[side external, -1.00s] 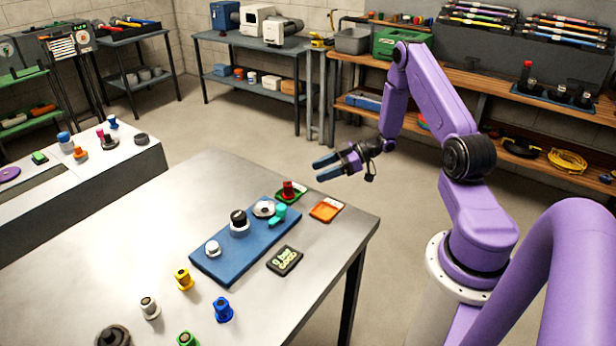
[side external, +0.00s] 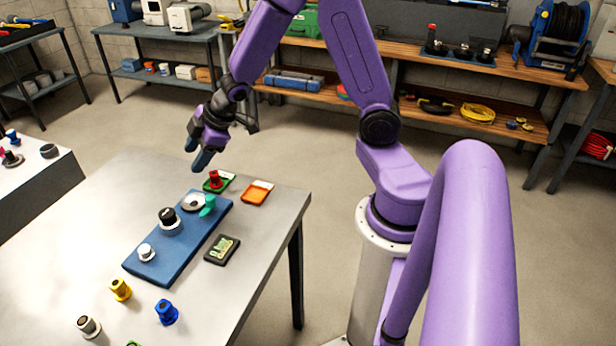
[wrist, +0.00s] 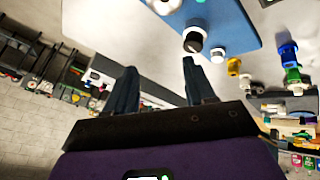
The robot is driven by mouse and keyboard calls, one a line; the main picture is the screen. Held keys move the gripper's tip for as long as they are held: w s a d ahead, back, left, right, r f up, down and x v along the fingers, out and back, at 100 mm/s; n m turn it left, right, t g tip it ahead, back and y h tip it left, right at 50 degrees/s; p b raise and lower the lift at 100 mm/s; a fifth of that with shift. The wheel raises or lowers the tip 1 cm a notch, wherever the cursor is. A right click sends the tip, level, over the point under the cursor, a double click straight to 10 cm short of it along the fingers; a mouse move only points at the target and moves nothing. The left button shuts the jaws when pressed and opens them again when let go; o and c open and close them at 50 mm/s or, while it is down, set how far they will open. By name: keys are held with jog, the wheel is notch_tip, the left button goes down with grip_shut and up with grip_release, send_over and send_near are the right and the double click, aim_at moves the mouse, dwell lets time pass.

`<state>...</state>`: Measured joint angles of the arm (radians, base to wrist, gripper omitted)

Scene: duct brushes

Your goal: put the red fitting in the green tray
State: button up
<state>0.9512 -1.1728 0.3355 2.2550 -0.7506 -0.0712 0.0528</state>
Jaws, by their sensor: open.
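The red fitting (side external: 215,179) stands upright in the side external view, on the small green tray (side external: 228,181) near the table's far right corner. It appears to be within the tray's outline. My gripper (side external: 197,157) is above and a little left of it in the picture, apart from it and pointing down. The two fingers are spread with nothing between them, also in the wrist view (wrist: 158,82). The red fitting and green tray cannot be made out in the wrist view.
An orange tray (side external: 257,193) lies right of the green tray. A blue board (side external: 160,262) carries a grey disc (side external: 194,202), a teal piece (side external: 208,206) and black and white fittings. A dark labelled box (side external: 222,249) and yellow and blue fittings stand nearer.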

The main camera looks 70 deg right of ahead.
jog(key=s+a+r+g+h, duration=0.1)
jog(key=s+a+r, duration=0.15)
jog(key=s, duration=0.35)
jog(key=s+a+r+g, duration=0.1)
jog(key=s+a+r, duration=0.1)
jog(key=s+a, duration=0.3)
jog(key=s+r+n+g, duration=0.2)
jog(key=s+g, duration=0.2)
jog(key=s, duration=1.5)
jog(key=shift+d+h, duration=0.4)
jog(key=shift+d, duration=0.05)
